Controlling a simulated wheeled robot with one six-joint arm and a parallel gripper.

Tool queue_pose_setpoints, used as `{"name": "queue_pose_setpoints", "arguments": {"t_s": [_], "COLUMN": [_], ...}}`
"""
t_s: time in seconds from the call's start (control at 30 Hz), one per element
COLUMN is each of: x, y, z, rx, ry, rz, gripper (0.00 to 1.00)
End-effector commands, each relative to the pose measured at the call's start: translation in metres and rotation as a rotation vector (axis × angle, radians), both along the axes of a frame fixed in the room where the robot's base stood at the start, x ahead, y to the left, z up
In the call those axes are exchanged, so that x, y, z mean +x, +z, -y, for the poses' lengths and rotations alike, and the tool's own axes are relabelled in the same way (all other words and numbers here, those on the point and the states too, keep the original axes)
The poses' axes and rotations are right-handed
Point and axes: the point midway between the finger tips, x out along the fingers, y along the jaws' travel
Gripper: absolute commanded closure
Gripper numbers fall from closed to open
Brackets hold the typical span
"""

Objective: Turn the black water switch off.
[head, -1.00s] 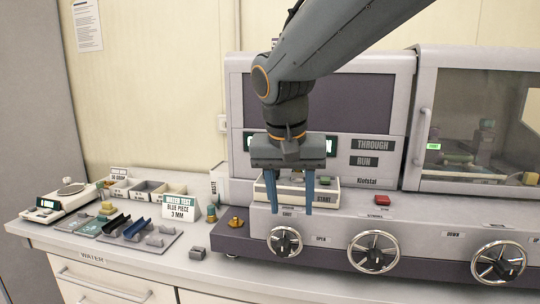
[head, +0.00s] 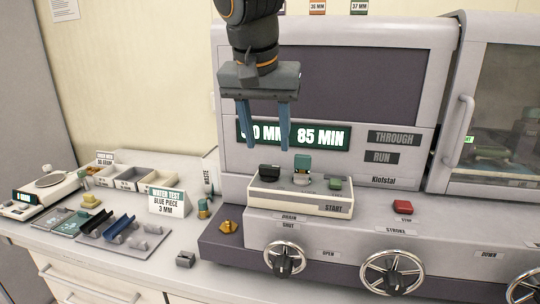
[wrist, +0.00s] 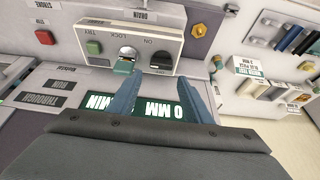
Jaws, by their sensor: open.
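The black switch (head: 269,170) sits at the left end of a pale control box (head: 298,205) on the machine's front ledge. It also shows in the wrist view (wrist: 161,61), beside the word ON. A teal-topped lever (head: 303,164) stands in the middle of the box, and a green button (head: 335,183) is at its right. My gripper (head: 267,147) is open and empty, pointing down over the left part of the box. In the wrist view the black switch lies just beyond and between the fingertips (wrist: 163,77), with no contact that I can make out.
Behind my fingers is the machine's green display (head: 320,136). Handwheels (head: 284,259) line the front, with a red button (head: 403,207) above them. A brass knob (head: 229,227) is left of the box. Trays and a scale (head: 42,190) are on the left counter.

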Motion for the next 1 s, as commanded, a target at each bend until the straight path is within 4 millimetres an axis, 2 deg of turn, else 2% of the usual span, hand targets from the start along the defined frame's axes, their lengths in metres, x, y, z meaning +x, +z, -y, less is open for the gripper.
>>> {"name": "queue_pose_setpoints", "arguments": {"t_s": [0.3,0.43,0.6,0.83,0.87,1.0], "x": [0.015,0.021,0.024,0.025,0.025,0.025], "y": [-0.044,-0.057,-0.065,-0.066,-0.066,-0.066], "z": [0.000,0.001,0.002,0.002,0.002,0.002], "rx": [-0.004,-0.003,-0.001,-0.001,-0.001,0.000], "ry": [0.008,0.006,0.006,0.005,0.005,0.004], "rz": [-0.005,-0.003,-0.002,-0.001,-0.001,-0.001], "gripper": [0.55,0.55,0.55,0.55,0.58,0.82]}}
